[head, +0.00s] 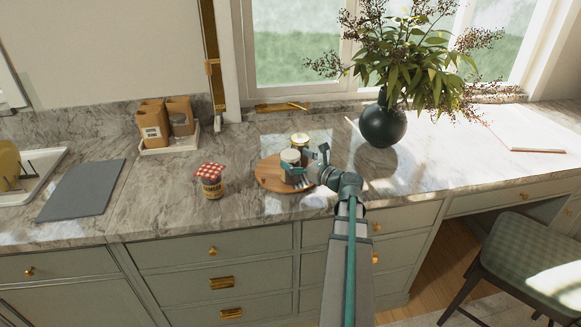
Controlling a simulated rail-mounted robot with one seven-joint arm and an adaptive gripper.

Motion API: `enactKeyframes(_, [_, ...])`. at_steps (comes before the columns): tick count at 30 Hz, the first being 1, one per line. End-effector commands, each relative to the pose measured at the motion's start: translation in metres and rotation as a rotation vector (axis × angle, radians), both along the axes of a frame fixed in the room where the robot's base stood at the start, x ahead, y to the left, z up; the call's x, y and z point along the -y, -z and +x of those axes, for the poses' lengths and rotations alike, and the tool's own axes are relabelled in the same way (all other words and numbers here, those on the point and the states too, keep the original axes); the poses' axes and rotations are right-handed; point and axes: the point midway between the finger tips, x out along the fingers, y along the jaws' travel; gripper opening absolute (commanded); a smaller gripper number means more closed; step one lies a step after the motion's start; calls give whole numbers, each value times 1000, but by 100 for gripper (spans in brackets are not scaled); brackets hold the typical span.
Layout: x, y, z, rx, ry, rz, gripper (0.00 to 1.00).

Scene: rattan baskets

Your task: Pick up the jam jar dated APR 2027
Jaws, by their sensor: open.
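A jar with a pale lid (290,157) stands upright on a round wooden board (267,178) on the counter. A jar with a red checked cloth lid and a dark label (211,183) stands on the counter left of the board. No date is readable on any jar. My gripper (308,168) is open over the right side of the board, close to the right of the pale-lidded jar. I cannot tell whether it touches the jar.
A dark round vase with a leafy plant (382,125) stands behind and right of my gripper. A tray (170,148) with brown packages is at the back left. A grey mat (82,189) lies left. Counter between mat and checked-lid jar is clear.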

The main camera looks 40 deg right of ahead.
Motion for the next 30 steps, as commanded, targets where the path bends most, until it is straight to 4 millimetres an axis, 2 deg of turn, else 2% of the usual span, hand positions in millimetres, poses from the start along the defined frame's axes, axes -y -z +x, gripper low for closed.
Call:
enactKeyframes(1, [-1,-3,9,0,-2,1,96])
enactKeyframes(4, [-2,-2,20,1,-1,0,96])
enactKeyframes(12, [-3,0,24,1,0,-1,96])
enactKeyframes(14, [-3,0,24,1,0,0,88])
enactKeyframes(30, [-3,0,23,1,0,0,0])
